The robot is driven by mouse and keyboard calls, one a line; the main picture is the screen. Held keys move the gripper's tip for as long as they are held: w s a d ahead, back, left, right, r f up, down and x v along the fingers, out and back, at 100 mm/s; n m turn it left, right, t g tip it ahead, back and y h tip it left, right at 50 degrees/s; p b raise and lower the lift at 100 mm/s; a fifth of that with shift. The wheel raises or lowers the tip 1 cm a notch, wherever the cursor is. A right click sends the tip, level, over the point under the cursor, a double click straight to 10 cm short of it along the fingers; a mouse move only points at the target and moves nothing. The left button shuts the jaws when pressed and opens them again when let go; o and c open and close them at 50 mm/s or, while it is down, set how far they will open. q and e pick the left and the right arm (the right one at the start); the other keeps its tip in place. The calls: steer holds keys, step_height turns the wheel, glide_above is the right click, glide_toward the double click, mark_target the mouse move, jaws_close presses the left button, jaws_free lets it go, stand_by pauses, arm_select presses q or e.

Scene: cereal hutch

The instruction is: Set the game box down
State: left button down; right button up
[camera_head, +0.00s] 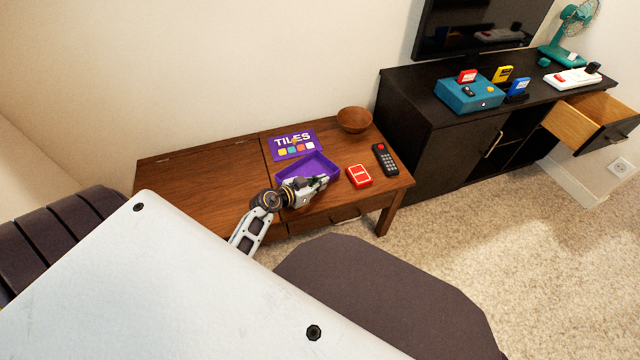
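The purple game box tray (318,161) is open at the top and looks empty. It is on or just above the wooden table; I cannot tell if its underside touches. Its purple lid (296,152), marked TILES with coloured squares, lies behind it on the table. My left gripper (323,182) is at the tray's near right side, overlapping its near wall. The fingers are small and partly merged with the tray, so whether they are shut on the wall is unclear. My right gripper is out of view.
The wooden table (190,183) has free room at left. A brown bowl (354,120), red card box (359,176) and black remote (385,159) are at right. A black cabinet (430,150) with an open drawer (590,118) stands beyond. A dark seat (375,295) is in front.

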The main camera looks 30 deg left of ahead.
arm_select(q)
steer(key=shift+f, duration=0.1)
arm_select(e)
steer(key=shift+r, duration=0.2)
arm_select(q)
steer(key=c, duration=1.6)
jaws_free()
steer(key=shift+c, duration=0.2)
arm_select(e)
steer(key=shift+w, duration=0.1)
